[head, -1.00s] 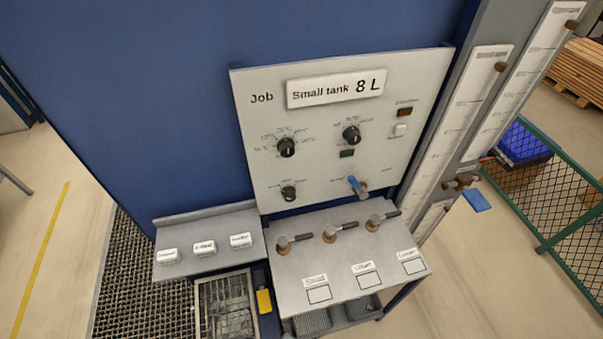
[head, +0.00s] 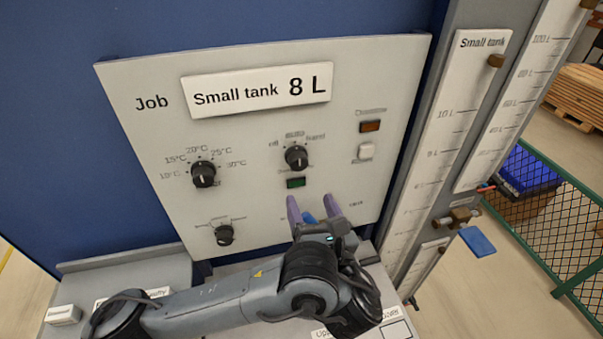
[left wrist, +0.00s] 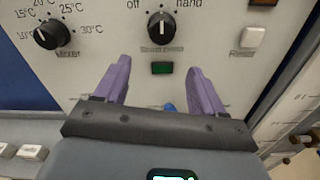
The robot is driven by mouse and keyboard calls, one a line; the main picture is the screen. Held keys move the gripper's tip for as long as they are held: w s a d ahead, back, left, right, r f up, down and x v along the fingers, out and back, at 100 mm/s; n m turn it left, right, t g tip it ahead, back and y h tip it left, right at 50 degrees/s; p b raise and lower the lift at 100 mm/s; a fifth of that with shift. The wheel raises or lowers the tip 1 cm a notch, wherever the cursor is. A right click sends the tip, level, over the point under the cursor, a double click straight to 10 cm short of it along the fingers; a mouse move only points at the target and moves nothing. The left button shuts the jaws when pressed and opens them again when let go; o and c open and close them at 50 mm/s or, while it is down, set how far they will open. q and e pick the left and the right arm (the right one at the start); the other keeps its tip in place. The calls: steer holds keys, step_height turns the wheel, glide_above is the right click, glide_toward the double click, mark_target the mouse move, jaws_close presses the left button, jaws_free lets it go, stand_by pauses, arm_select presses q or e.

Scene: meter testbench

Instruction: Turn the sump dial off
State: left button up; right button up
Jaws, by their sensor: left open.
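The black dial with "off" and "hand" marks (head: 296,157) is on the upright grey panel, right of the temperature dial. It also shows at the top of the left wrist view (left wrist: 162,30). Its white pointer line points about straight up, between the two marks; the small label beneath it is blurred. My left gripper (head: 312,207) has purple fingers, open and empty, below this dial and apart from it. In the left wrist view the open fingers (left wrist: 158,75) point up toward the panel below the dial. My right gripper is not in view.
A green indicator (head: 296,183) sits just under the dial. A blue handle (head: 309,217) shows between my left fingers, partly hidden. The temperature dial (head: 204,174), a smaller dial (head: 224,235) and a white button (head: 366,151) are nearby. Gauge columns (head: 455,120) stand at right.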

mark_target(300, 166)
arm_select(q)
steer(key=x, duration=0.3)
steer(key=r+x, duration=0.1)
steer(key=x, duration=0.2)
steer(key=r+x, duration=0.1)
steer(key=x, duration=0.2)
steer(key=shift+d+b, duration=0.2)
steer(key=shift+b, duration=0.1)
steer(key=shift+x, duration=1.1)
